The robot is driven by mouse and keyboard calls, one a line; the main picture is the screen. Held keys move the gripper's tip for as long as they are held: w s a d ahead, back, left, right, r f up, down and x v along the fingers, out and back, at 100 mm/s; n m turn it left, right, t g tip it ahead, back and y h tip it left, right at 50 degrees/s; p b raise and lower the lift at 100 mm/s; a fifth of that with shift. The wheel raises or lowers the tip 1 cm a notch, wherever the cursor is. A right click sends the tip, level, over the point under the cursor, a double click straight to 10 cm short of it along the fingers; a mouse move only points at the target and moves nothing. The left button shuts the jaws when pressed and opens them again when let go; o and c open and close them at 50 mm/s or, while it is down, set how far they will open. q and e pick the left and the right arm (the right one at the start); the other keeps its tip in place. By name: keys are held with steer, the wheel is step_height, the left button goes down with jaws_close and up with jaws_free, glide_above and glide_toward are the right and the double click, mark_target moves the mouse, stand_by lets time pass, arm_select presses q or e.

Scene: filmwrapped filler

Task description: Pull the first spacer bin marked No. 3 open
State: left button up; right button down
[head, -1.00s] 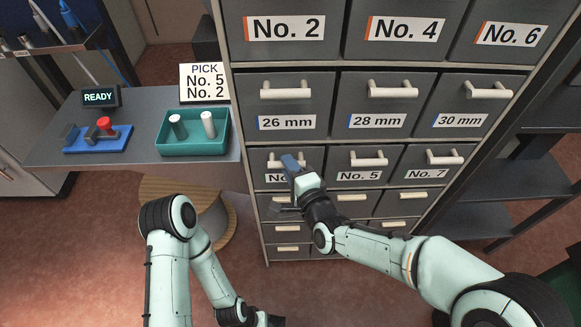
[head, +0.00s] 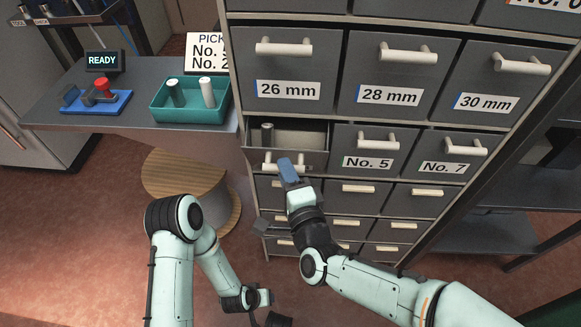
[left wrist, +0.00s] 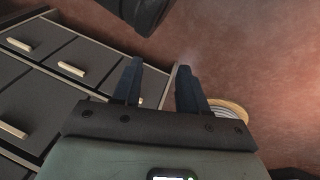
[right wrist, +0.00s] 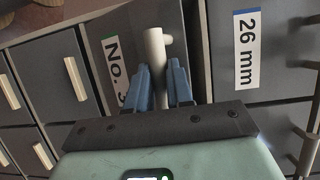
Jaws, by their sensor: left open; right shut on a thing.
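The No. 3 bin (head: 310,158) is a grey drawer in the cabinet's left column, below the 26 mm drawer. It is pulled part way out, and a grey cylinder (head: 267,133) shows inside it. My right gripper (head: 286,168) is in front of it. In the right wrist view its blue fingers (right wrist: 160,88) are shut on the bin's pale bar handle (right wrist: 155,45), beside the No. 3 label (right wrist: 113,70). My left gripper (left wrist: 160,85) is open and empty, low in front of the cabinet; its fingers are apart in the left wrist view.
A teal tray (head: 190,117) with two cylinders stands on the side table, by a PICK sign (head: 207,52) and a blue stand (head: 97,102) with a red knob. A round wooden stool (head: 185,180) is below. Shut drawers surround the bin.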

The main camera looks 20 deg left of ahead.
arm_select(q)
steer(key=s+a+f+g+b, duration=0.1)
steer(key=s+f+g+b, duration=0.2)
steer(key=s+f, duration=0.4)
steer(key=shift+s+n+g+b, duration=0.3)
steer(key=shift+s+b, duration=0.2)
steer(key=shift+s, duration=0.85)
arm_select(e)
steer(key=shift+s+d+f, duration=0.2)
steer(key=shift+s+f, duration=0.3)
steer(key=shift+f, duration=0.3)
steer(key=shift+s+d+f, duration=0.2)
steer(key=shift+s+f, duration=0.25)
steer(key=shift+f, duration=0.3)
steer(key=shift+s+d+f, duration=0.2)
steer(key=shift+s+f, duration=0.3)
steer(key=shift+f, duration=0.3)
arm_select(q)
steer(key=shift+f, duration=0.1)
arm_select(e)
steer(key=c, duration=1.1)
jaws_free()
steer(key=shift+w, duration=0.1)
steer(key=shift+o, duration=0.4)
steer(key=shift+w+a, duration=0.1)
arm_select(q)
steer(key=shift+w, duration=0.1)
arm_select(e)
steer(key=shift+r, duration=0.15)
